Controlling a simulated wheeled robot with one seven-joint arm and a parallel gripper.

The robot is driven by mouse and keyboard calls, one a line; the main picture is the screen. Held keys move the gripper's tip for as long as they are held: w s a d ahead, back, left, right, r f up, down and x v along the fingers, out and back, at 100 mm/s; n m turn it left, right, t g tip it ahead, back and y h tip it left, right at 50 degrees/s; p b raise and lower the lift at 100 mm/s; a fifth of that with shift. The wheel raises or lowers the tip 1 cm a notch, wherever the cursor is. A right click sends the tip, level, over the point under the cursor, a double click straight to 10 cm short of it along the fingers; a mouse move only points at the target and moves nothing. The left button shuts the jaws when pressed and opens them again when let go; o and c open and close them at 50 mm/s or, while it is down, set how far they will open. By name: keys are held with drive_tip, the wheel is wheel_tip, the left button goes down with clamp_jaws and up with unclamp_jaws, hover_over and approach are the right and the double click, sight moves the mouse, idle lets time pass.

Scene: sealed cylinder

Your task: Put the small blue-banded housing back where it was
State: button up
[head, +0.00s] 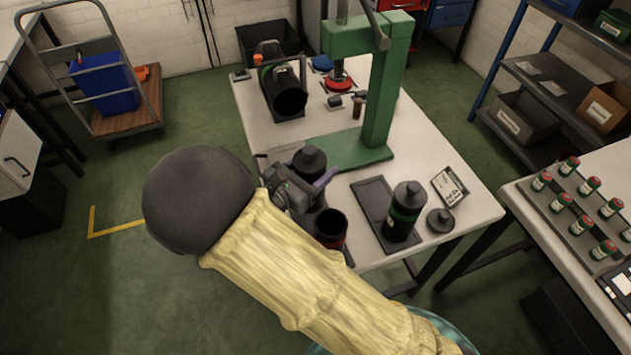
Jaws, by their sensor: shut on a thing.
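My gripper (303,190) is over the near left part of the workbench, partly hidden by my own arm. It is shut on a small dark housing (309,160) with a stepped black top. A strip of blue-violet shows at its right side, which fits the small blue-banded housing, though jaws hide most of the body. I cannot tell whether its base touches the bench. An open dark housing with a red band (331,228) stands just in front of the gripper. A taller capped housing with a green band (403,212) stands on a black tray (370,197) to the right.
A green press (381,95) rises close behind the gripper. A black cylinder (290,100) lies in a holder at the back left. A loose black cap (440,220) and a printed card (450,187) are at right. Bare workbench (455,155) shows behind the card.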

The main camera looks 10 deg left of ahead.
drive_tip(key=shift+f, duration=0.25)
drive_tip(key=shift+f, duration=2)
drive_tip(key=o, duration=1.7)
drive_tip(key=shift+o, duration=0.2)
drive_tip(key=b+v, duration=0.1)
drive_tip(key=v, duration=1.1)
